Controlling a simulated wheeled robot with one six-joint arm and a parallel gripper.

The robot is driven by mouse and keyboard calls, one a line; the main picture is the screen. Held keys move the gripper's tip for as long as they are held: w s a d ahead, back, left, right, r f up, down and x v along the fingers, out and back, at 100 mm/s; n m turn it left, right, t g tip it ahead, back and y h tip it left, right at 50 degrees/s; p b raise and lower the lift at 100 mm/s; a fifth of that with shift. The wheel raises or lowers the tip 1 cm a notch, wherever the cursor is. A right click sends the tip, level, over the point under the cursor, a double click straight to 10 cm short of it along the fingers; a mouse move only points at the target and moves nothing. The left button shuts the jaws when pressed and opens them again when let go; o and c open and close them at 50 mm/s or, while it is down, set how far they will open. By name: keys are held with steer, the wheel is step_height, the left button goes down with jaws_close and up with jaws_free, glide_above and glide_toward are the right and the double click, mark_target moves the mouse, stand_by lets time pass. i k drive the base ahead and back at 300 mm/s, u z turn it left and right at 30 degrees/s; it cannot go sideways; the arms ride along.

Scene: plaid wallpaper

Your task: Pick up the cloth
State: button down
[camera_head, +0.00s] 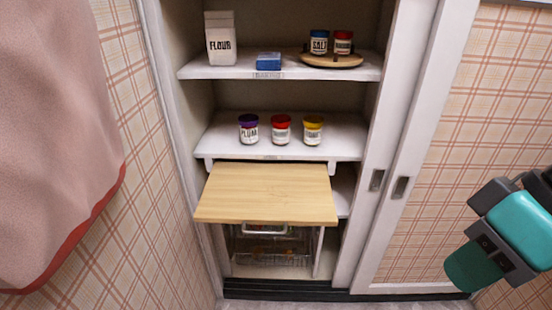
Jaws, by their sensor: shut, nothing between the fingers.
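A large pink cloth (50,130) with a red border along its lower edge hangs at the left side, close to the camera. Its top and left parts are cut off by the frame. A small blue block-like item (268,61), perhaps a folded cloth, lies on the upper shelf; I cannot tell its material. My gripper's fingers are not in view. Only teal and grey links of my arm show at the right edge, far from both things.
An open cupboard holds a flour bag (220,38), a round wooden tray (332,61) with two jars, and three jars on the middle shelf (225,146). A wooden board (266,192) juts out above a wire basket (270,250). A sliding door (425,150) stands at right.

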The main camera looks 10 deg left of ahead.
mark_target(266, 61)
steer(key=u, duration=0.1)
steer(key=i, duration=0.9)
steer(key=u, duration=1.85)
